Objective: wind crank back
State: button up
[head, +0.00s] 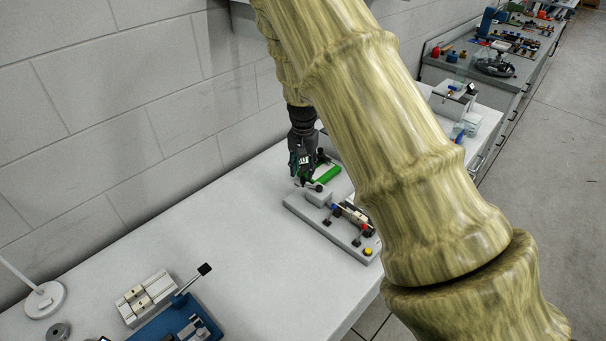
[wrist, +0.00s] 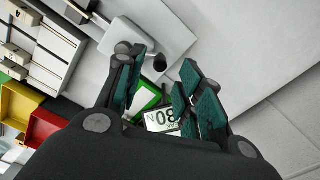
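The gantry welder is a small machine on a grey base plate (head: 318,222) on the bench, with a green part (head: 327,174) at its back. My gripper (head: 303,170) points down beside the green part; the head view is too small to tell contact. In the wrist view my gripper (wrist: 162,88) has its two teal-padded fingers apart, with no object clearly held. A black ball knob (wrist: 158,62) on a short rod, perhaps the crank handle, shows just beyond the fingertips. The green part (wrist: 147,97) and a white label (wrist: 162,119) show between and behind the fingers. My arm may hide some of the machine.
A red knob (head: 364,228) and a yellow button (head: 367,251) sit at the plate's front. A blue fixture with a black-tipped lever (head: 205,269) stands front left. The brick wall (head: 120,90) is close behind. Bench between them is clear.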

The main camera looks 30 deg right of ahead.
aim_at(303, 177)
jog(key=shift+f+p, duration=0.55)
jog(key=shift+f, duration=1.35)
grip_shut()
